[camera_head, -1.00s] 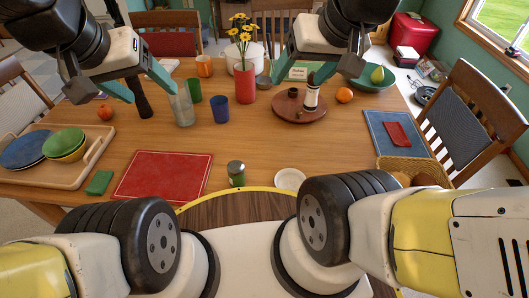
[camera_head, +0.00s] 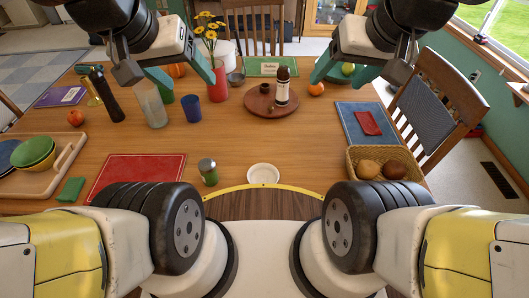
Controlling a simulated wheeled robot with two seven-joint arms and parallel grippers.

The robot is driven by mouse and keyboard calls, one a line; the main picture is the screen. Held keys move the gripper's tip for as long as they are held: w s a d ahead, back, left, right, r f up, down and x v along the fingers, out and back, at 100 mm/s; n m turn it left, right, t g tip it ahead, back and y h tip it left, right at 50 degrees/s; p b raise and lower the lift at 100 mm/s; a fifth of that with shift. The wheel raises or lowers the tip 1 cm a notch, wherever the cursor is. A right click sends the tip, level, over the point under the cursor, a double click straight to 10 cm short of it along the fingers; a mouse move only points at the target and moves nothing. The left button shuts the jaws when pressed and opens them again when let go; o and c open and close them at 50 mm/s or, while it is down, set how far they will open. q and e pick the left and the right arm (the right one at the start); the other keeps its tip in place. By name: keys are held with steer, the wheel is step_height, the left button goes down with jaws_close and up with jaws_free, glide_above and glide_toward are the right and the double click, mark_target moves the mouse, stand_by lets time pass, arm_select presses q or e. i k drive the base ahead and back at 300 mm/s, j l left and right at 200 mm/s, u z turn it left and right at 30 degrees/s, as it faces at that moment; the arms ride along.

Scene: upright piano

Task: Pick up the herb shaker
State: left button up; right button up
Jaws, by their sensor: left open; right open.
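The herb shaker (camera_head: 208,172) is a small jar with a grey lid and green contents. It stands upright on the wooden table near its front edge, between the red placemat and the small white dish. My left gripper (camera_head: 192,86) is open and empty, in the air over the far part of the table, beyond the shaker in the picture. My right gripper (camera_head: 340,82) is open and empty, over the far right part of the table. Neither gripper touches the shaker, and nothing covers it.
A red placemat (camera_head: 134,175) lies left of the shaker and a white dish (camera_head: 263,173) right of it. Behind stand a blue cup (camera_head: 191,108), a clear glass (camera_head: 151,108) and a dark mill (camera_head: 106,95). A round tray (camera_head: 262,108) holds a bottle. The table's middle is clear.

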mark_target(207, 169)
steer(key=k+l, duration=0.25)
steer(key=l, duration=0.25)
steer(key=k+l+u, duration=0.1)
steer(key=k+l, duration=0.15)
steer(key=l, duration=0.2)
steer(key=k+l, duration=0.3)
steer(key=l, duration=0.15)
steer(key=l+u, duration=0.05)
